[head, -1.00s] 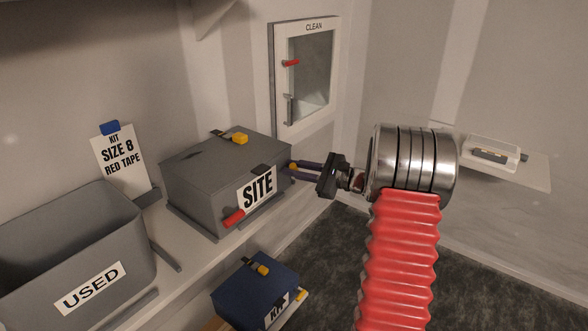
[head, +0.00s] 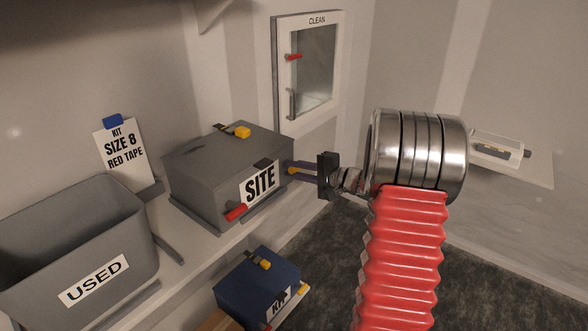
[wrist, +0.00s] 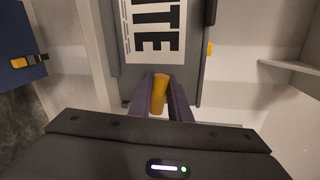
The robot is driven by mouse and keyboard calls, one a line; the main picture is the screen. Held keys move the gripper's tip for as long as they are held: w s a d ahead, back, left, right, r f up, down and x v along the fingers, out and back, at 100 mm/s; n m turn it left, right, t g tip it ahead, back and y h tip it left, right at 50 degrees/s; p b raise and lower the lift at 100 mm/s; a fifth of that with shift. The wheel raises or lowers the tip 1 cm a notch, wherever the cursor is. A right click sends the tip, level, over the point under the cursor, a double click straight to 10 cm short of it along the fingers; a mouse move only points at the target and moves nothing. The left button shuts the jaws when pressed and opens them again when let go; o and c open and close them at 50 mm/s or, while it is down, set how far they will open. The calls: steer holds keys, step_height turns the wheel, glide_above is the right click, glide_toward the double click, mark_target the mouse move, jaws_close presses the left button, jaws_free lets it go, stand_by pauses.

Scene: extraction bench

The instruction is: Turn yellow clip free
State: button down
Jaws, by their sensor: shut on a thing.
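The grey SITE box (head: 215,168) stands on the shelf, lid closed. A yellow clip (wrist: 160,93) lies between the two purple fingers of my gripper (wrist: 163,84) at the box's edge in the wrist view. My gripper (head: 291,171) is shut on this clip at the box's right end in the head view, where the clip shows only as a small yellow spot. Whether the clip still touches the box cannot be told. Another yellow clip (head: 242,132) sits on the lid's back edge, and a red clip (head: 236,212) sits at the front left corner.
A blue kit box (head: 255,288) sits lower down. A small tray (head: 497,148) is on the right ledge.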

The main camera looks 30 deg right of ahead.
steer(key=shift+a+f+n+h, duration=0.1)
steer(key=shift+f+n+h, duration=0.25)
steer(key=shift+n, duration=0.55)
steer(key=shift+f, duration=0.1)
steer(key=c, duration=1.6)
jaws_free()
steer(key=shift+c, duration=0.2)
steer(key=shift+r, duration=0.2)
steer(key=v, duration=1.3)
steer(key=shift+s+d, duration=0.25)
steer(key=shift+s, duration=0.1)
steer(key=shift+f, duration=0.1)
